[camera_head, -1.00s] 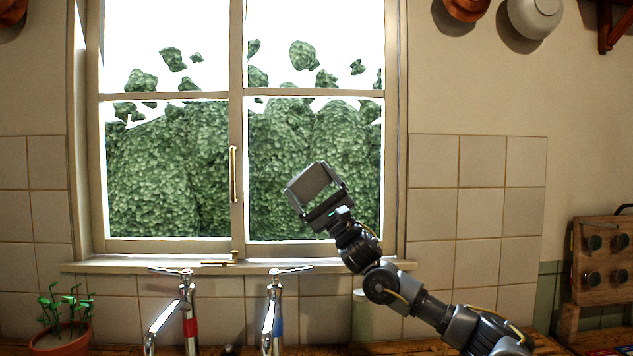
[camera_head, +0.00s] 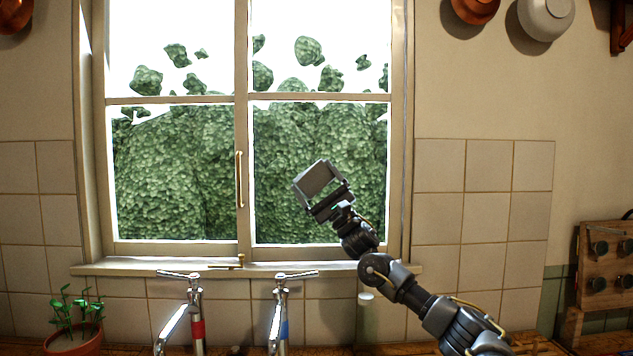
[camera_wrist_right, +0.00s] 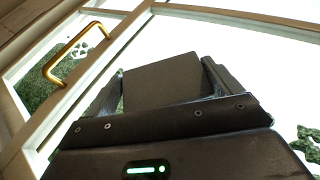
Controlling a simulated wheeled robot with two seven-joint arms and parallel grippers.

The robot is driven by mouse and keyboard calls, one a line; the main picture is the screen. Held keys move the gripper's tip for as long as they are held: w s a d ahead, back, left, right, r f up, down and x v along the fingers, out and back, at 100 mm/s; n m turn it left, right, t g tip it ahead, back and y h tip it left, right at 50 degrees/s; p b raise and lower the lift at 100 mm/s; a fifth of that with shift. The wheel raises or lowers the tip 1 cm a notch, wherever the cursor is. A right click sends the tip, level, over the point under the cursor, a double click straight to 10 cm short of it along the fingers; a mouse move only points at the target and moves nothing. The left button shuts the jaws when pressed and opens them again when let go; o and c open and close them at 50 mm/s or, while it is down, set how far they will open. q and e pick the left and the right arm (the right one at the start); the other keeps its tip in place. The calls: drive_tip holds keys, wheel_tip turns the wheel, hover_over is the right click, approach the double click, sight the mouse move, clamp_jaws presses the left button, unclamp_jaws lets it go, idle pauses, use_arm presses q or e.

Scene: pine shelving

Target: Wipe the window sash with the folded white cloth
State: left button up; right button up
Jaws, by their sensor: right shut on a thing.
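The window sash (camera_head: 320,97) has pale painted bars around bright panes, with a brass handle (camera_head: 239,180) on its middle upright. My right gripper (camera_head: 322,186) is raised in front of the lower right pane. It is shut on a flat square, the folded cloth (camera_head: 315,178), which looks dark grey against the light. In the right wrist view the cloth (camera_wrist_right: 162,83) sits between the fingers, with the sash bars (camera_wrist_right: 235,17) and handle (camera_wrist_right: 76,52) beyond. I cannot tell whether the cloth touches the glass. My left gripper is out of view.
Two taps (camera_head: 193,310) (camera_head: 280,310) stand below the sill (camera_head: 330,268). A small brass latch (camera_head: 228,266) lies on the sill. A potted plant (camera_head: 75,335) stands at lower left. A pale cylinder (camera_head: 366,318) stands behind my right arm. Copper and white pans hang at upper right.

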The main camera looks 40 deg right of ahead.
sight(329, 180)
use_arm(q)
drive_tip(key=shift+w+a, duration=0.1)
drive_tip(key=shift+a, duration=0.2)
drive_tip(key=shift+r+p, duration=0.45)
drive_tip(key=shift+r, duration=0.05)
use_arm(e)
drive_tip(key=shift+w+d, duration=0.65)
drive_tip(key=shift+w, duration=0.1)
drive_tip(key=shift+s+d+b, duration=0.65)
drive_tip(key=shift+s+d, duration=0.45)
drive_tip(key=shift+d, duration=0.1)
drive_tip(key=shift+s+d, duration=0.3)
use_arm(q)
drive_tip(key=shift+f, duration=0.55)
use_arm(e)
drive_tip(key=shift+w+r, duration=0.1)
drive_tip(key=shift+w+a, duration=0.1)
